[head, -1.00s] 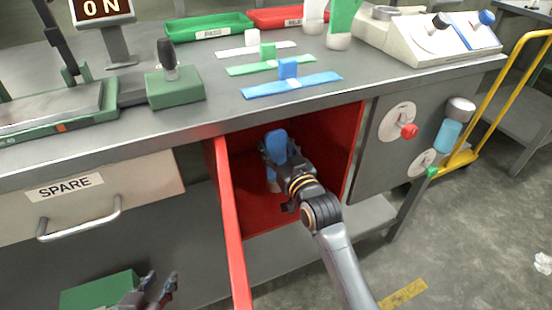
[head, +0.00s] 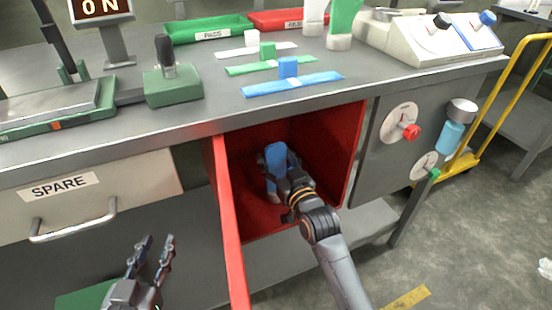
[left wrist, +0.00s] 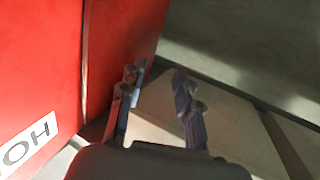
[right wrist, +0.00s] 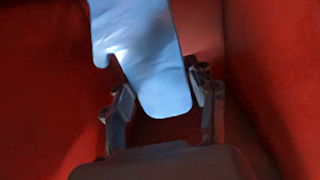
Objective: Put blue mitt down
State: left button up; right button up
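The blue mitt (head: 276,158) is upright inside the red compartment (head: 327,135) under the worktop. My right gripper (head: 283,180) reaches into the compartment from the front. In the right wrist view, the mitt (right wrist: 160,85) lies between the two fingers of my right gripper (right wrist: 163,92), which sit close against its sides. The gripper appears shut on the mitt. Whether the mitt's lower end touches the compartment floor is hidden. My left gripper (head: 150,258) is open and empty, low in front of the bench; its fingers (left wrist: 157,88) stand apart in the left wrist view.
The red compartment door (head: 230,225) stands open, to the right of my left gripper. A SPARE drawer (head: 100,190) is at the left. Blue, green and white strips lie on the worktop, with white and green mitts (head: 343,20) behind. A yellow-framed cart (head: 490,110) stands right.

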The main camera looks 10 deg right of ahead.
jog(key=shift+o, duration=0.9)
jog(key=shift+r, duration=0.15)
jog(key=shift+s, duration=0.3)
pick_arm(q)
jog(key=s+a+f+g+y+p, duration=0.2)
jog(key=s+f+g, duration=0.4)
jog(key=f, duration=0.4)
jog(key=shift+s+a+g+p, duration=0.35)
jog(key=shift+a+g, duration=0.15)
jog(key=shift+a, duration=0.15)
pick_arm(e)
jog(key=s+d+f+g+h, duration=0.1)
jog(key=s+f+g, duration=0.3)
jog(key=s, duration=0.9)
jog(key=s+d+f+g, duration=0.3)
jog(key=s+f+g, duration=0.1)
jog(key=s, duration=0.9)
jog(key=shift+s+f+h, duration=0.3)
jog(key=shift+f+h, duration=0.1)
jog(key=shift+f, duration=0.5)
jog(key=shift+d, duration=0.1)
